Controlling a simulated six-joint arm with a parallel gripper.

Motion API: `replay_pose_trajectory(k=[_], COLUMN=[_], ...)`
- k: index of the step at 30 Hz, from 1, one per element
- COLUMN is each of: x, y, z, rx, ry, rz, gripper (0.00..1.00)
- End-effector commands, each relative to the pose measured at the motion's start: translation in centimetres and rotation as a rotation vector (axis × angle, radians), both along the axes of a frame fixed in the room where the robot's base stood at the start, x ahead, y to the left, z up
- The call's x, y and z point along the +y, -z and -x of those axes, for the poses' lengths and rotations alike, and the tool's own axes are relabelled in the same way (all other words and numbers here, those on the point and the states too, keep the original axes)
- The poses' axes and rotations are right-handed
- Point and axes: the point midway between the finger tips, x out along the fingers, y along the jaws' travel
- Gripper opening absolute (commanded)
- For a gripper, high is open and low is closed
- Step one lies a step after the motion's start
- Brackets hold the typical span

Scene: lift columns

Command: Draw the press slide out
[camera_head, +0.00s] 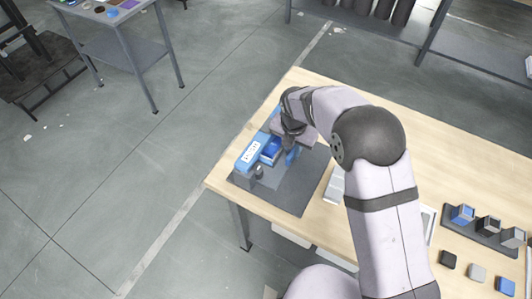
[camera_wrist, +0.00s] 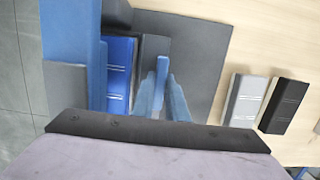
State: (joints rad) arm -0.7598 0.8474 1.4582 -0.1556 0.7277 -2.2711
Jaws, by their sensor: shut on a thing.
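The press (camera_head: 252,150) is a blue and grey unit with a white dotted label, standing on a dark mat at the table's left end. Its slide (camera_head: 270,151) is a blue block beside the label; in the wrist view the slide (camera_wrist: 120,72) has ridges on its face and a dark grey part along its right side. My gripper (camera_head: 291,158) reaches down at the slide's right side. The exact contact is hidden.
The dark mat (camera_head: 296,196) has free room right of the press. Grey (camera_wrist: 244,101) and black (camera_wrist: 284,106) blocks lie on the wood to the right. A dark tray (camera_head: 474,232) with several blocks stands at the table's right, with loose blocks in front.

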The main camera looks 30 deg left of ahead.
Motion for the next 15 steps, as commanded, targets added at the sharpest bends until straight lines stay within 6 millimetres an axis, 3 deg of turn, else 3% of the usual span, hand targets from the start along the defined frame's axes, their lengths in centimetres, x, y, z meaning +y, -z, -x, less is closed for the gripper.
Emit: replay_pose_trajectory(k=[1, 15], x=[-0.8, -3.3], y=[0.7, 0.7], z=[0.4, 0.4], rx=[0.013, 0.014], ry=[0.001, 0.002], rz=[0.013, 0.012], gripper=[0.0, 0.0])
